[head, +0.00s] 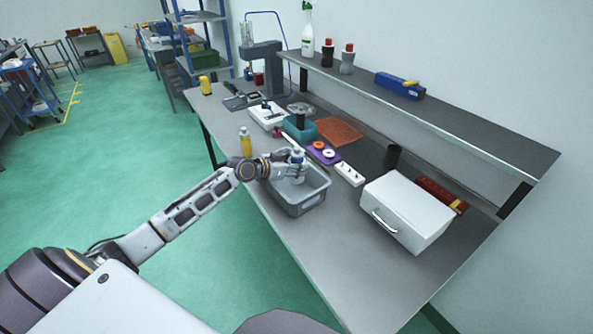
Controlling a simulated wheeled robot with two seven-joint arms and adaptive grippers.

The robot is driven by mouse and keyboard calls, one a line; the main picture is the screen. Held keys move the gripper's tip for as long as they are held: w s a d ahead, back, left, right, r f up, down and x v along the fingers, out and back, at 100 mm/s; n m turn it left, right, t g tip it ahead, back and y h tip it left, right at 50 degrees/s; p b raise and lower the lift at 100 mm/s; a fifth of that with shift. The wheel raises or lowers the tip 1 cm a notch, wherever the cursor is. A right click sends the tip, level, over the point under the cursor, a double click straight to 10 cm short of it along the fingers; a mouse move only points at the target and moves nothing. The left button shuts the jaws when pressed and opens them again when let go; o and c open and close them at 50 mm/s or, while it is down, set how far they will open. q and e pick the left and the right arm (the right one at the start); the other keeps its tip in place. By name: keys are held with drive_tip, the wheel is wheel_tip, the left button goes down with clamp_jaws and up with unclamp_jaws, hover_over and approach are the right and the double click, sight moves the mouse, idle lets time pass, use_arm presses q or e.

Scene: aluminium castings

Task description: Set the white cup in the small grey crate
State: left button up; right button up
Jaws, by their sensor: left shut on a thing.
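The small grey crate (302,206) stands near the front edge of the grey workbench. My left arm reaches in from the left, and its gripper (294,169) is over the crate. The gripper is shut on a small pale thing, which seems to be the white cup (298,156). The fingers hide part of the cup, and it is small in the picture. I cannot tell whether its base touches the crate floor. My right gripper is not in view.
A white box with a handle (407,211) stands right of the crate. A white power strip (349,174) and a purple tray (323,154) lie behind it. A yellow bottle (246,143) stands to its left. A raised shelf (440,114) runs along the back.

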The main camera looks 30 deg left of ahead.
use_arm(q)
drive_tip(key=shift+f, duration=1.15)
drive_tip(key=shift+f, duration=0.1)
drive_tip(key=o, duration=1)
drive_tip(key=shift+o, duration=0.2)
drive_tip(key=shift+v, duration=0.75)
drive_tip(key=shift+b+v, duration=0.6)
drive_tip(key=shift+v, duration=4.6)
drive_tip(key=shift+s+a, duration=0.1)
drive_tip(key=shift+s, duration=0.05)
